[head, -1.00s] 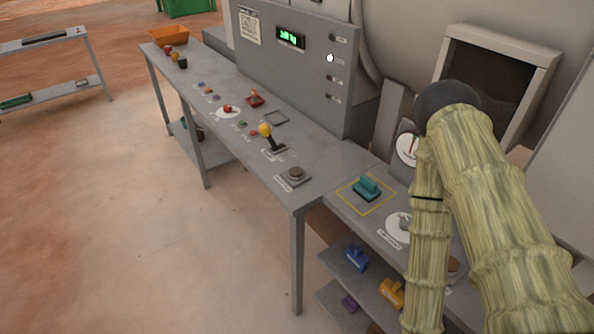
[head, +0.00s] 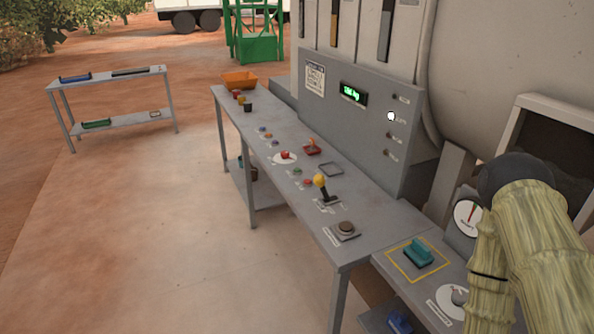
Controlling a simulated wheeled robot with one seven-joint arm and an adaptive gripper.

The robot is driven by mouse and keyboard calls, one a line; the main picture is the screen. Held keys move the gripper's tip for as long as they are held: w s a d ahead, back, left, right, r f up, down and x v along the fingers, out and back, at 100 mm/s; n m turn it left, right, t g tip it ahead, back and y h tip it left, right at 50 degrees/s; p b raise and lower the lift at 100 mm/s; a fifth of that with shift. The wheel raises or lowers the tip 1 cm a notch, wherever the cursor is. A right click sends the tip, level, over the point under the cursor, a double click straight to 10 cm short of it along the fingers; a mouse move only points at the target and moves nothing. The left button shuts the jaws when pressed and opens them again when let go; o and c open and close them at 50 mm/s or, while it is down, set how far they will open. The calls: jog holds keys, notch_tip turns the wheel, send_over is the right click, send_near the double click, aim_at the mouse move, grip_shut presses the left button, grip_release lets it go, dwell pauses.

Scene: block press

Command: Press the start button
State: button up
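A long grey control table carries several small buttons with labels too small to read, so I cannot tell for sure which one is the start button. A green button (head: 297,171) and a red button (head: 308,182) sit left of the yellow-knobbed lever (head: 321,183). A red mushroom-shaped knob on a white disc (head: 285,156) is farther back. My arm is at the right edge, but my gripper is not in view.
A grey panel (head: 360,120) with a green display and one lit white lamp stands behind the table. A teal block (head: 418,254) lies inside a yellow outline on the near table. Open floor lies left, before a small shelf table (head: 112,74).

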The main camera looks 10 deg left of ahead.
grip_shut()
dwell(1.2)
